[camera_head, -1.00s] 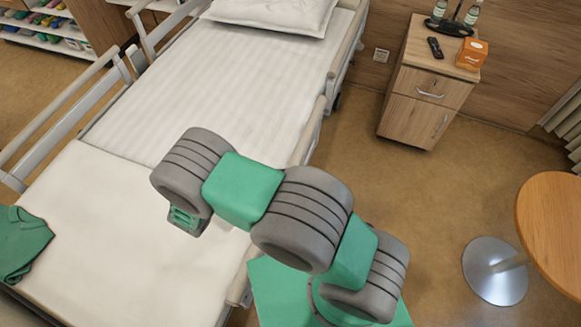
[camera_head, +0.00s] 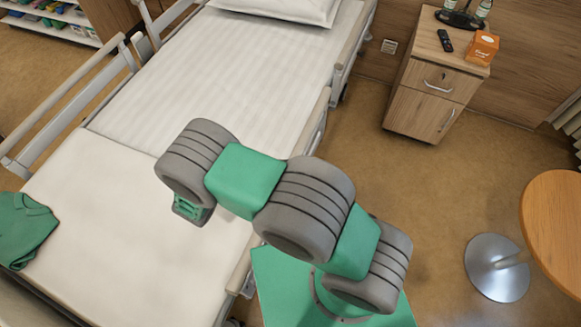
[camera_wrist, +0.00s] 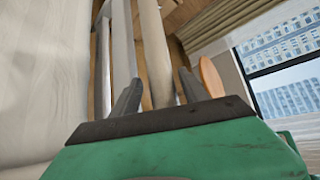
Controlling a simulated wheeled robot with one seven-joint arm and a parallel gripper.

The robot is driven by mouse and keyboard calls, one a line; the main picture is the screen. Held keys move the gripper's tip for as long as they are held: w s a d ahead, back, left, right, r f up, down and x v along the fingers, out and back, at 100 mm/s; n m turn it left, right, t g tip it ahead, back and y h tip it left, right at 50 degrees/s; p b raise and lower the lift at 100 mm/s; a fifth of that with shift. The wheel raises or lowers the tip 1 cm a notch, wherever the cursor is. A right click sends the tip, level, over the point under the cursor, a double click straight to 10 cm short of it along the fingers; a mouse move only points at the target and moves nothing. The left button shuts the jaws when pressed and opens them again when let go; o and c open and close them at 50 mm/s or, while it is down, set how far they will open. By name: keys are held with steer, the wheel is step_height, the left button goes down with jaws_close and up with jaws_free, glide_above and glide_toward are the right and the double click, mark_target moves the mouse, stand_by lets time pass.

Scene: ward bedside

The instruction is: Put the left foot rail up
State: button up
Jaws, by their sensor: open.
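The bed's right-hand side has a low beige rail (camera_head: 318,112), running along the mattress edge and partly hidden by my arm in the head view. I take it as the left foot rail, but cannot be sure. In the wrist view a beige bar (camera_wrist: 153,55) runs away from me, between the two fingers or beyond them. My gripper (camera_wrist: 159,88) is open; contact with the bar cannot be told. In the head view only a green part of the gripper (camera_head: 191,209) shows below my wrist, over the bed.
The bed (camera_head: 110,210) has a far-side rail standing up (camera_head: 65,110). A green folded garment (camera_head: 24,230) lies on it. A bedside cabinet (camera_head: 425,100) with a remote and orange box stands at the back right. A round table (camera_head: 555,220) is at the right. Floor between is clear.

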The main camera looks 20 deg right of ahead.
steer(key=b+v, duration=0.1)
steer(key=v, duration=0.6)
steer(key=shift+a+r+b, duration=0.15)
steer(key=shift+a+b, duration=0.15)
steer(key=shift+a, duration=0.05)
steer(key=w+d+r+m+g+y, duration=0.1)
steer(key=w+d+r+m+y, duration=0.15)
steer(key=r+m+y, duration=0.4)
steer(key=w+d+r+m+g+y, duration=0.1)
steer(key=d+r+m, duration=0.3)
steer(key=m, duration=0.5)
steer(key=s+d+r+m+t+y, duration=0.1)
steer(key=s+r+m, duration=0.3)
steer(key=m, duration=0.5)
steer(key=s+d+r+m+t+y, duration=0.2)
steer(key=s+r+m+y, duration=0.2)
steer(key=r+m, duration=0.3)
steer(key=shift+s+d+r+m, duration=0.15)
steer(key=shift+d+r+m, duration=0.2)
steer(key=shift+m, duration=0.6)
